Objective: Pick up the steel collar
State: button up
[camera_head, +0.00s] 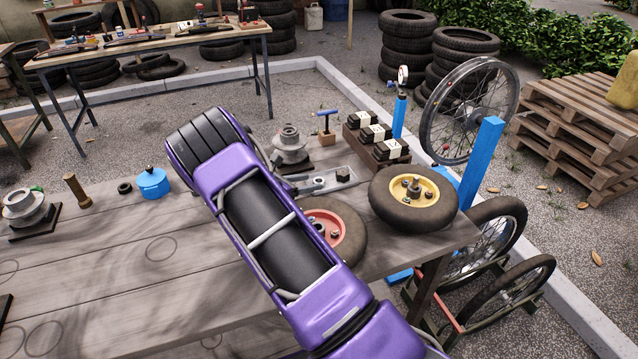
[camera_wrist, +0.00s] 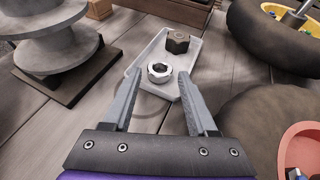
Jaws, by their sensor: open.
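The steel collar (camera_wrist: 159,72) is a small shiny ring lying in a shallow grey tray (camera_wrist: 190,82), near the tray's near end. In the head view the collar (camera_head: 318,182) shows in the same tray (camera_head: 296,190), just right of my purple arm. A dark hex nut (camera_wrist: 178,42) lies behind the collar in the tray. My gripper (camera_wrist: 160,76) is open and empty. In the wrist view its fingers stand either side of the collar; I cannot tell their height above it.
A grey flanged part (camera_head: 289,146) stands left of the tray. Two small wheels, one with a yellow hub (camera_head: 412,198) and one with a red hub (camera_head: 340,232), lie to the right and in front. A block holder (camera_head: 376,140) sits behind. The table's left part is mostly clear.

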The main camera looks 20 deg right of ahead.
aim_at(322, 180)
jog(key=x, duration=0.3)
grip_shut()
dwell(0.3)
